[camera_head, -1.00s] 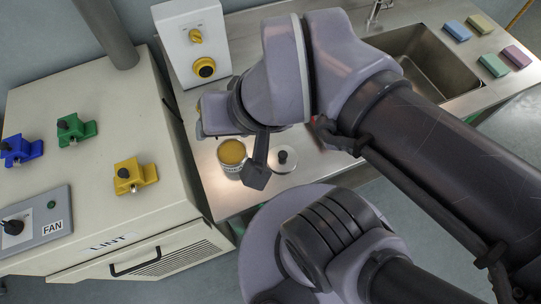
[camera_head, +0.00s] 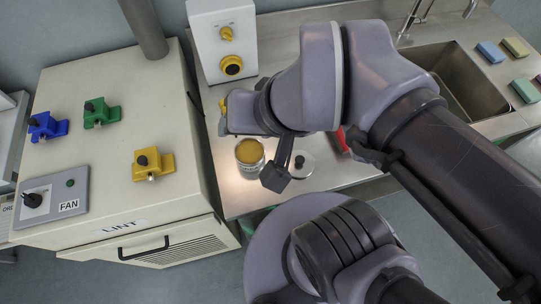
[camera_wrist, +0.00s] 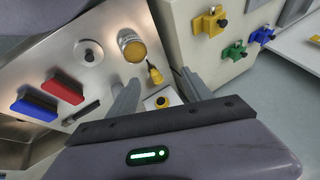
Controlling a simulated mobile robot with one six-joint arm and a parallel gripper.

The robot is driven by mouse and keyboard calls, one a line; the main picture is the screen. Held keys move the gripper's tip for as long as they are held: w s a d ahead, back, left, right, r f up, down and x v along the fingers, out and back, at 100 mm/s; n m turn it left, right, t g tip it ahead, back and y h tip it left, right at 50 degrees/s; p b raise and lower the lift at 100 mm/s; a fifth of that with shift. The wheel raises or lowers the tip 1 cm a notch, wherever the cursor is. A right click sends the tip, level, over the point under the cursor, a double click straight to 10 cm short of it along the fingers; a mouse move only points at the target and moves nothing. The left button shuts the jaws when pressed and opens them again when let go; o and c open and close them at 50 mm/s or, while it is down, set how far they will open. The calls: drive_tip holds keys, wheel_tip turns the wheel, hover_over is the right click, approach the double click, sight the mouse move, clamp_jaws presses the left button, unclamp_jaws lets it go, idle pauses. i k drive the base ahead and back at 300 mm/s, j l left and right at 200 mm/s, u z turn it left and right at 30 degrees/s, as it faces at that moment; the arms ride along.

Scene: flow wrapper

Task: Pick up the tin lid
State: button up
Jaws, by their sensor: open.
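The tin lid (camera_head: 308,169), a pale flat disc with a black knob, lies on the steel counter just right of the open tin (camera_head: 249,168). My arm and a dark part of its wrist hang close above and partly in front of them. In the wrist view, the lid (camera_wrist: 80,46) lies flat at upper left, beside the tin (camera_wrist: 124,40) with its yellow-brown contents. My gripper (camera_wrist: 160,78) is open, its two grey fingers apart with nothing held between them. The lid is outside the fingers, up and to the left. The fingertips are hidden in the head view.
The lint cabinet (camera_head: 115,200) with coloured valves is at left. A red block (camera_wrist: 64,91), a blue block (camera_wrist: 35,108) and a yellow tool (camera_wrist: 154,73) lie near the lid. A sink (camera_head: 455,80) is at right.

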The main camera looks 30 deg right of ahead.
sight(302, 165)
drive_tip(key=j+z, duration=0.25)
drive_tip(key=z, duration=0.15)
drive_tip(key=j+z, duration=0.2)
drive_tip(key=z, duration=0.2)
drive_tip(key=k+j+z, duration=0.15)
drive_tip(key=z, duration=0.2)
drive_tip(key=k+j+z, duration=0.1)
drive_tip(key=j+z, duration=0.15)
drive_tip(key=z, duration=0.15)
